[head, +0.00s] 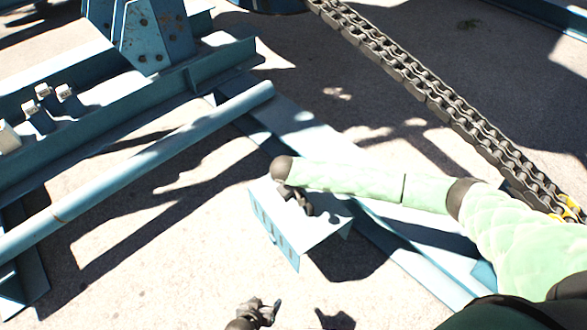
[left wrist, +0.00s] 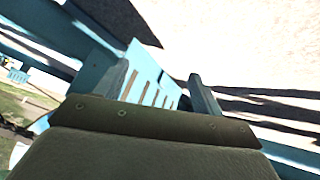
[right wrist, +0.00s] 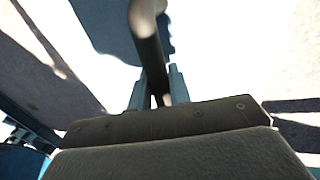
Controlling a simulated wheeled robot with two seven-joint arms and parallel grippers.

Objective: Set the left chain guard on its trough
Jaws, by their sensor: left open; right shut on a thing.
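The chain guard (head: 325,232) is a light blue, box-like cover with a slotted side, below the middle of the head view. My right gripper (head: 295,203) is shut at the guard's top; in the right wrist view a dark curved bar (right wrist: 148,45) runs up from between the fingers. The guard's shadow lies offset, so it appears to be off the ground. My left gripper (head: 262,310) is open and empty at the bottom edge, apart from the guard. The slotted side also shows in the left wrist view (left wrist: 145,88). I cannot tell which blue channel is the trough.
A heavy double chain (head: 440,95) runs diagonally across the upper right. A long blue beam (head: 290,118) passes behind the guard. A round blue pipe (head: 150,160) and a blue steel frame (head: 215,70) fill the left. Bare concrete (head: 150,280) is clear at lower left.

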